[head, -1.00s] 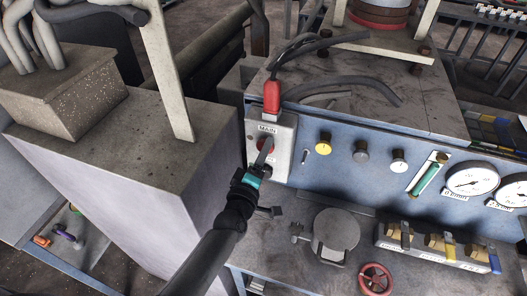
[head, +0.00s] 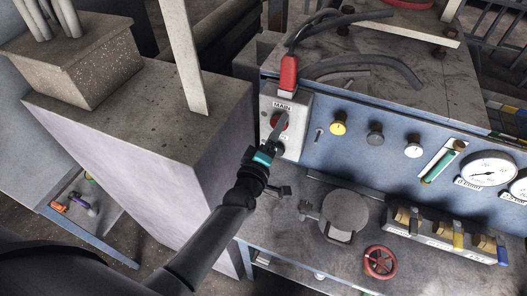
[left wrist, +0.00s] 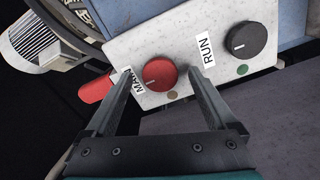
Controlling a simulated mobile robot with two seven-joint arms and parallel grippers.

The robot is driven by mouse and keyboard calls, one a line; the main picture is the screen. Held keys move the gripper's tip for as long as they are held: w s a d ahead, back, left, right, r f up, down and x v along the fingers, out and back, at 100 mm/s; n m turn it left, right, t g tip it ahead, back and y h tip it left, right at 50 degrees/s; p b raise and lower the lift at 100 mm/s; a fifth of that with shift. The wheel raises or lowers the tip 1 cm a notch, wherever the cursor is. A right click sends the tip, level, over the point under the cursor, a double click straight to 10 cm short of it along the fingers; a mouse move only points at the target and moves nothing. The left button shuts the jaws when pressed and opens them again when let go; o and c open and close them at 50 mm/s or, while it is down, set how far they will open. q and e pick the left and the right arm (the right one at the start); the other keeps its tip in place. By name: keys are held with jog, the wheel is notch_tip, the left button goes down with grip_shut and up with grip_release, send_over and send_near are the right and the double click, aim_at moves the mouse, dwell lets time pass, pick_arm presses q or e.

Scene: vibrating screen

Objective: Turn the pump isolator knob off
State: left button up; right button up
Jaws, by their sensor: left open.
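A red round knob (head: 281,121) with a MAIN label above it sits on a pale box (head: 296,105) at the left end of the blue panel. No label reading pump isolator is legible. My left gripper (head: 275,137) is at the front of this box, partly covering the red knob. In the left wrist view my left gripper (left wrist: 160,74) is open, its fingers on either side of the red knob (left wrist: 160,75). I cannot tell whether they touch it. A white mark shows on the knob. A black knob (left wrist: 236,40) with a RUN label sits beside it. My right gripper is not in view.
A red handle-like part (head: 289,73) with a cable tops the pale box. A red handwheel (head: 380,262) stands below. A tall grey cabinet (head: 150,150) stands close on the left.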

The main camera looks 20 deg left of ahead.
pick_arm(q)
jog(key=s, duration=1.4)
jog(key=shift+s+a+b, duration=0.25)
jog(key=shift+s+b, duration=0.05)
jog(key=shift+b, duration=0.1)
jog(key=shift+d, duration=0.1)
